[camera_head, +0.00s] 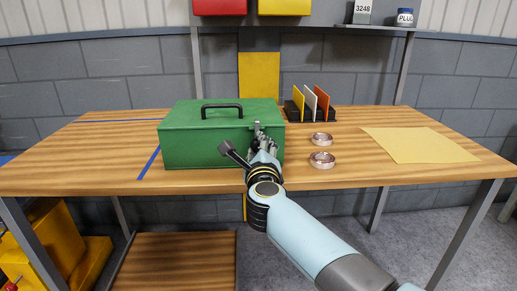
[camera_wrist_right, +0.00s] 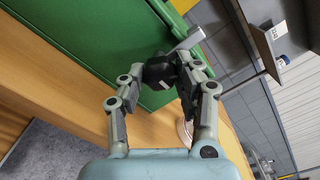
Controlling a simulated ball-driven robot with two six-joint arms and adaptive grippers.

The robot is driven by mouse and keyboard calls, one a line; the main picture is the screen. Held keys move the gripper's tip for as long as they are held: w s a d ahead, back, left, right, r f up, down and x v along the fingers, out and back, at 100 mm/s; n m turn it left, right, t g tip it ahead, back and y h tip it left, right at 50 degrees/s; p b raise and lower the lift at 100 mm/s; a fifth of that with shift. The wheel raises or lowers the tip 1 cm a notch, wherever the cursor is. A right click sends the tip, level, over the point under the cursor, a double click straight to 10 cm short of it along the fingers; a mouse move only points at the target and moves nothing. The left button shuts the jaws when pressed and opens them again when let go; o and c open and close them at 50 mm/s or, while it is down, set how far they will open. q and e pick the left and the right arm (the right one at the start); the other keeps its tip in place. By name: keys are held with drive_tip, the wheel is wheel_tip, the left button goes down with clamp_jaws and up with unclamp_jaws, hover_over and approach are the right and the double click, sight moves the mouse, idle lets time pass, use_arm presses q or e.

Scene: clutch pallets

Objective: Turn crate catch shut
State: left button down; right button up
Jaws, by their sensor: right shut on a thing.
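The green crate (camera_head: 195,148) stands on the table with its black handle on top; its green side also fills the upper middle of the right wrist view (camera_wrist_right: 110,38). The crate catch shows as a short grey bar (camera_wrist_right: 190,39) at the crate's front. My right gripper (camera_head: 254,142) is at the right part of the crate front, shut on the catch. In the right wrist view the fingers (camera_wrist_right: 164,73) close around its dark middle, which they partly hide. The catch's exact angle is hard to tell in the head view. My left gripper is not in view.
On the wooden table (camera_head: 330,178), two metal rings (camera_head: 322,159) lie right of the crate. Behind them stands a black rack (camera_head: 292,112) with coloured plates. A yellow sheet (camera_head: 420,146) lies at the right. A shelf with red and yellow bins hangs above.

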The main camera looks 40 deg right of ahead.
drive_tip(key=o, duration=1.1)
drive_tip(key=shift+s, duration=0.1)
drive_tip(key=shift+o, duration=0.2)
drive_tip(key=v, duration=0.7)
drive_tip(key=shift+s, duration=0.25)
drive_tip(key=shift+a+f, duration=0.1)
drive_tip(key=shift+f, duration=0.05)
